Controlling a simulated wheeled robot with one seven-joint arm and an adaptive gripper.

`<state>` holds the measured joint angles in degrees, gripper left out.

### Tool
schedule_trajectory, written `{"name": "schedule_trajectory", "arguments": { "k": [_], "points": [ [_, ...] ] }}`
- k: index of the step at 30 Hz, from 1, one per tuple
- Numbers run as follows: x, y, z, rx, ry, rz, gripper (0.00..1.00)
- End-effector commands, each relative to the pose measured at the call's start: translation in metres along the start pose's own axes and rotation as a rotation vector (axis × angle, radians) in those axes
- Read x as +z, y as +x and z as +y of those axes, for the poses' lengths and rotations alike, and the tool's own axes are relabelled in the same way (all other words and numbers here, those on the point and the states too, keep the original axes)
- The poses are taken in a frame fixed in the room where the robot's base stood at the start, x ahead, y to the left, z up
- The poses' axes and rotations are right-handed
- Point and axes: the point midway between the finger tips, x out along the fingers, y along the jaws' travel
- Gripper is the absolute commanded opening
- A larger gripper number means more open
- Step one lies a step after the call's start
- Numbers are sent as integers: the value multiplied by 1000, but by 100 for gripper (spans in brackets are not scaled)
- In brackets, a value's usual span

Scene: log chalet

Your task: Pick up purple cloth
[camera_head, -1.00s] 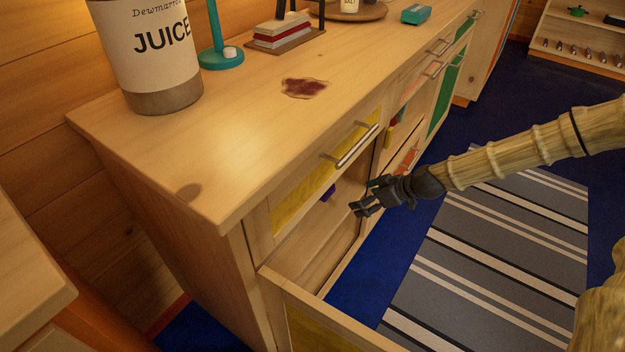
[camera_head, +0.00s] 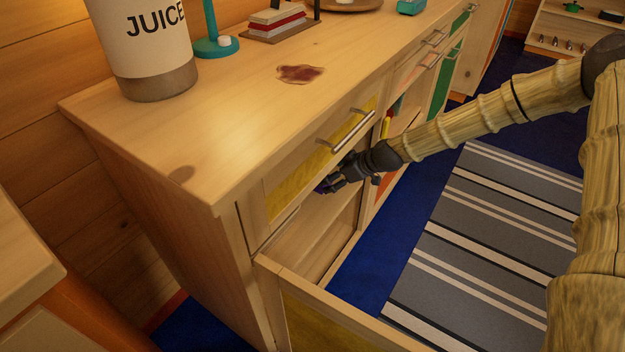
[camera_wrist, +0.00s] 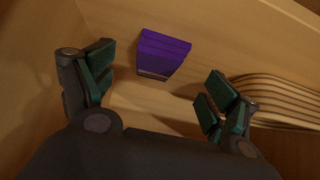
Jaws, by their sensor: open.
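The purple cloth (camera_wrist: 162,52) is a small folded block inside the open cabinet, seen in the wrist view ahead of and between my gripper's fingers. My gripper (camera_wrist: 152,92) is open and empty, with one finger to the left of the cloth and the other to its lower right. The fingers do not touch it. In the head view my gripper (camera_head: 326,186) reaches into the cabinet opening below the yellow drawer, and only a dark purple bit of the cloth (camera_head: 321,187) shows beside the fingertips.
The cabinet door (camera_head: 350,325) stands open at the front. The yellow drawer with a metal handle (camera_head: 347,132) is just above my gripper. A striped item (camera_wrist: 275,98) lies right of the fingers. On top are a juice container (camera_head: 150,55) and a dark red stain (camera_head: 300,74).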

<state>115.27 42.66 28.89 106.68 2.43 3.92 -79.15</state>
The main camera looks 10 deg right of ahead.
Motion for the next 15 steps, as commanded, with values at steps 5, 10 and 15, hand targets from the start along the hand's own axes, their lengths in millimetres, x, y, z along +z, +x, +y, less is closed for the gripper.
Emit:
{"name": "schedule_trajectory", "arguments": {
  "k": [5,10,15],
  "points": [
    [-1,23,-1,-1,-1,-1,88],
    [-2,47,0,0,-1,-1,88],
    [-4,55,-1,-1,-1,0,88]
  ]
}}
